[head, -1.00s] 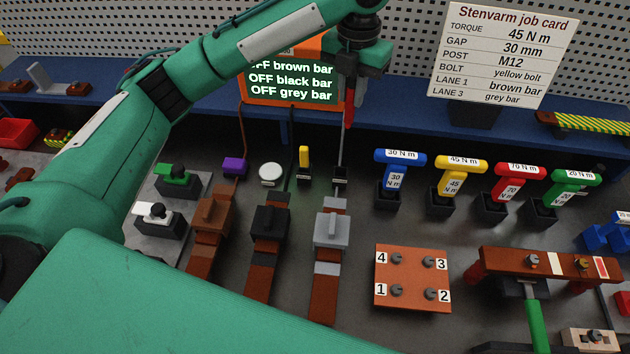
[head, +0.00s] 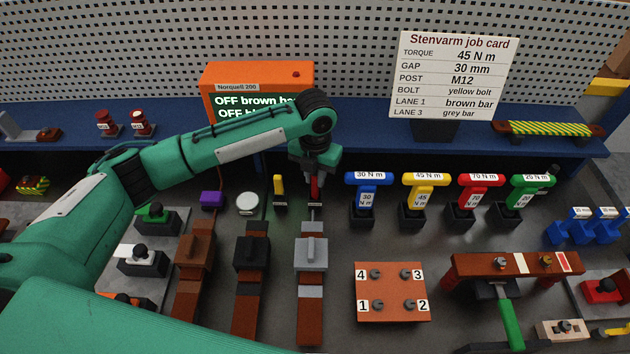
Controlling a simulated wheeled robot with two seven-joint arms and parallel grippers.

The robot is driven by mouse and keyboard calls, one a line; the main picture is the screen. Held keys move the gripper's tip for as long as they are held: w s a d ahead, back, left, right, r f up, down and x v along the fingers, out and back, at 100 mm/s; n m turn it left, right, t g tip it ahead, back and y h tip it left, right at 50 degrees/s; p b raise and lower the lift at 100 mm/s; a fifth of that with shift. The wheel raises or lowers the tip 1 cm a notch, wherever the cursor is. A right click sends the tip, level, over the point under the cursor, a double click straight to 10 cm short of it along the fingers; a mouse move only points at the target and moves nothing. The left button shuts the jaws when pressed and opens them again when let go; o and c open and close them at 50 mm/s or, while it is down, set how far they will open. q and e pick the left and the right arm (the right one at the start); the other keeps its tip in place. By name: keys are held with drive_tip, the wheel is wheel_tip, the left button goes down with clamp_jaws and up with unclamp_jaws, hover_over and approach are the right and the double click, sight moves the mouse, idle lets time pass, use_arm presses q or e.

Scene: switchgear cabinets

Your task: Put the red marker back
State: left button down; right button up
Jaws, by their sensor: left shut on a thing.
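The red marker (head: 315,189) hangs upright below my left gripper (head: 315,172), which is shut on it. Its lower end is just above or at a small dark holder behind the grey bar's lane; I cannot tell whether it touches. The gripper hides the marker's upper part. A yellow marker (head: 278,185) stands in its own dark holder just to the left. My right gripper is not in view.
An orange tester (head: 230,76) with a screen stands on the blue shelf behind my arm. Blue (head: 368,180), yellow, red and green torque handles stand to the right. Brown, black and grey bars (head: 310,262) lie in front. A numbered block (head: 391,291) sits right of them.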

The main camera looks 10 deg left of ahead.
sight(315, 197)
use_arm(q)
wheel_tip(315, 197, down, 3)
drive_tip(key=shift+f+p, duration=0.1)
drive_tip(key=shift+p, duration=0.2)
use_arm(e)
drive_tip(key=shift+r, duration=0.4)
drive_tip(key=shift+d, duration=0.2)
use_arm(q)
drive_tip(key=c, duration=1.3)
unclamp_jaws()
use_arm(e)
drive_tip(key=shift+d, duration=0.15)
use_arm(q)
wheel_tip(315, 197, up, 11)
drive_tip(key=b, duration=0.3)
drive_tip(key=shift+b, duration=0.35)
drive_tip(key=shift+r, duration=0.55)
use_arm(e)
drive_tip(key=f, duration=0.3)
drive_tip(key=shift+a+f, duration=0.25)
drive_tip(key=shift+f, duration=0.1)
